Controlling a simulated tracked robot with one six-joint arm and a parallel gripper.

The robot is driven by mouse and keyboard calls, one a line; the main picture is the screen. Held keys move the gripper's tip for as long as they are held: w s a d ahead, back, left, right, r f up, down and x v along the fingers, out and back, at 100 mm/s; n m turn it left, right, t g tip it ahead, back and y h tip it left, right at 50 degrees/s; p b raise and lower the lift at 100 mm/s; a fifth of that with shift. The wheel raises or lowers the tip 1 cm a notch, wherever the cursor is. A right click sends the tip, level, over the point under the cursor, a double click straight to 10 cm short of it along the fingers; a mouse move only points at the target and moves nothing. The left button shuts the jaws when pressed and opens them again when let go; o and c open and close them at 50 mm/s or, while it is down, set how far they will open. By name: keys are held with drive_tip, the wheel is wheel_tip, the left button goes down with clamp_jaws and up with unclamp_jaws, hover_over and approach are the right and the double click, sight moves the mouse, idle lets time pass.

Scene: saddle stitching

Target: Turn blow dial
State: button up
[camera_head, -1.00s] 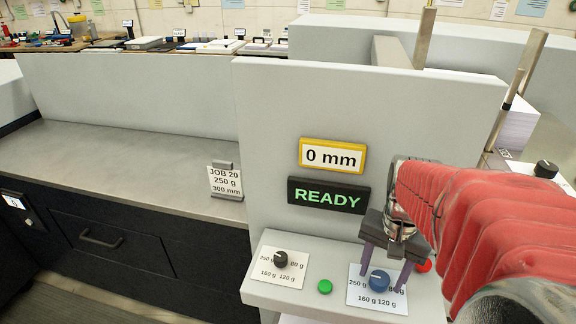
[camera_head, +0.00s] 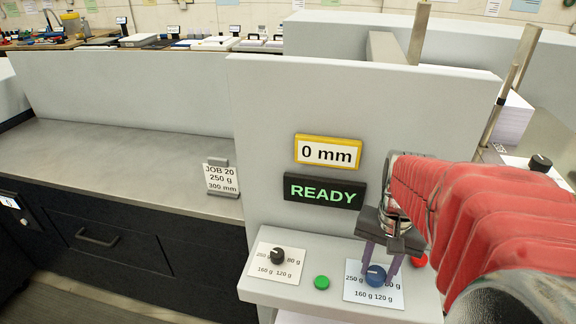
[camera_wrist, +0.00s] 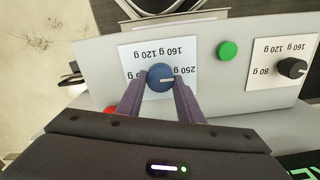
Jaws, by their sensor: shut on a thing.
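The blue dial (camera_head: 376,275) sits on a white scale card (camera_head: 360,293) at the right of the control panel, the card marked 250 g, 80 g, 160 g and 120 g. My gripper (camera_head: 382,272) reaches down over it with its purple fingers on either side, shut on the dial. In the wrist view the blue dial (camera_wrist: 160,77) sits between the fingertips (camera_wrist: 160,86), and its white pointer line points right, toward the 250 g mark. The job card (camera_head: 221,178) at the left reads JOB 20, 250 g, 300 mm.
A black dial (camera_head: 277,256) on its own card stands left of the green button (camera_head: 321,283). Above are the 0 mm display (camera_head: 328,152) and READY display (camera_head: 323,191).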

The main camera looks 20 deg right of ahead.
sight(377, 272)
drive_tip(key=o, duration=1.1)
drive_tip(key=shift+c, duration=0.2)
wheel_tip(377, 272, up, 14)
drive_tip(key=shift+f, duration=0.15)
